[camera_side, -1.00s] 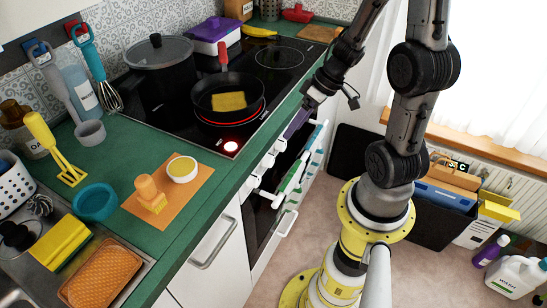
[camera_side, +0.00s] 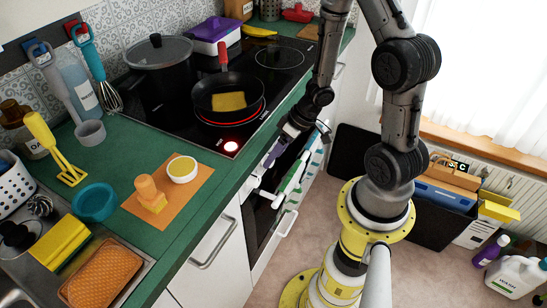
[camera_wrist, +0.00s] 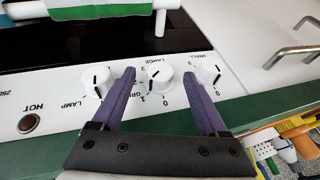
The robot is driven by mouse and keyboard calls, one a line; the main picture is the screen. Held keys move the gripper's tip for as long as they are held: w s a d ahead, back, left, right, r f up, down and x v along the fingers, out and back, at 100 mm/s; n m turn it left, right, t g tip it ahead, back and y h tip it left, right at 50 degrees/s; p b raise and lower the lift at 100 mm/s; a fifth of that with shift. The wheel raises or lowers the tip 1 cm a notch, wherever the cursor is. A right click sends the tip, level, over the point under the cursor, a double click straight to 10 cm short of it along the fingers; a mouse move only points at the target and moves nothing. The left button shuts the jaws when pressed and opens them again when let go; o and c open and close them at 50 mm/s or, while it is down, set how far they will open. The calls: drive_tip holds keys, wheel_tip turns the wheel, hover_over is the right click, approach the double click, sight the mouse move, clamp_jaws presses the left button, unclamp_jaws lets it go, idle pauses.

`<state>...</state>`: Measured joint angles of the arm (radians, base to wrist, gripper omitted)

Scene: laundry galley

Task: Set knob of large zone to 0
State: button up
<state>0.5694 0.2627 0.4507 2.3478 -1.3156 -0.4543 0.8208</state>
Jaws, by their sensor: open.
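The large-zone knob (camera_wrist: 157,75) is a round white dial between two similar knobs on the white oven panel. It has a dark pointer mark, with 0 and 1 printed close by; its exact setting is hard to read. My gripper (camera_wrist: 160,72) is open, its two purple fingers on either side of this knob in the wrist view. I cannot tell if they touch it. In the side view my gripper (camera_side: 268,166) is at the stove front, hiding part of the knob row. The pan (camera_side: 228,97) stands on a red-glowing zone with a yellow slab (camera_side: 229,101) in it.
The small-zone knob (camera_wrist: 208,71) and the left knob (camera_wrist: 97,80) stand close beside the fingers. A striped towel (camera_side: 297,175) hangs at the oven front. The green worktop edge (camera_side: 225,185) runs alongside.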

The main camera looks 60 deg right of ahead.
drive_tip(key=shift+x, duration=0.75)
clamp_jaws()
